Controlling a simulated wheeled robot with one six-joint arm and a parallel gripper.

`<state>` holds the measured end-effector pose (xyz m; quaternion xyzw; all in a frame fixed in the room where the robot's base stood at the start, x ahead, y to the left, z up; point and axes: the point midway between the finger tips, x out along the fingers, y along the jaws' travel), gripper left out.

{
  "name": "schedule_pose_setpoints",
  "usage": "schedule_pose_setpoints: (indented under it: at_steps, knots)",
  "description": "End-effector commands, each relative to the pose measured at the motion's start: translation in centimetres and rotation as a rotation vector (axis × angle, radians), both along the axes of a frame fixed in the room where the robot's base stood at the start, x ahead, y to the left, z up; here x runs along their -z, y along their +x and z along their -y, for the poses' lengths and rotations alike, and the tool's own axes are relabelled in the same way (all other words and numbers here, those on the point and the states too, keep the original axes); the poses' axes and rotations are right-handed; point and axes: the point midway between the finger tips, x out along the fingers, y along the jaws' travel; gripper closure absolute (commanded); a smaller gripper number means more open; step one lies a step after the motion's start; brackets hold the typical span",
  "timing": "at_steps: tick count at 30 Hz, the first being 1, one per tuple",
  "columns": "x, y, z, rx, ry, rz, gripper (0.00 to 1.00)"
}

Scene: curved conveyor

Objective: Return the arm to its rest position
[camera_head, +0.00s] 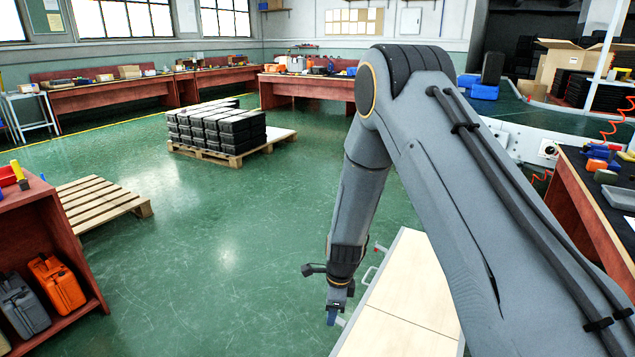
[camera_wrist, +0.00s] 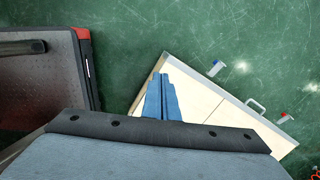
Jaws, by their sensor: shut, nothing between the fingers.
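My arm reaches in from the right of the head view, bends at a raised elbow and hangs down near the middle. My gripper (camera_head: 333,309) points down at its lower end, beside the left edge of a pale wooden-topped surface (camera_head: 415,285). In the wrist view my gripper (camera_wrist: 162,78) shows as blue fingers shut together with nothing held. Below the fingers in that view lies the pale surface (camera_wrist: 205,105), with a handle on its edge.
A red workbench (camera_head: 595,215) stands at the right. A red shelf (camera_head: 40,235) with canisters is at the left. A pallet with black crates (camera_head: 215,130) and an empty pallet (camera_head: 100,197) lie on the green floor. The floor at centre left is clear.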

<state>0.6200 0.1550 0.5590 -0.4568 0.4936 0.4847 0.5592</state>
Motion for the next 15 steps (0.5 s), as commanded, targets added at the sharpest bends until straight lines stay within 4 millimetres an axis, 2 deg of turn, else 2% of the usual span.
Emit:
schedule_pose_setpoints:
  at_steps: [1,8,15]
  knots:
    - [-2.1,-0.3,0.6,-0.052,-0.002,0.008,1.0]
    - [-11.8,-3.9,4.4,-0.427,-0.027,0.033,1.0]
    - [-20.8,-9.8,8.6,-0.85,-0.057,0.052,1.0]
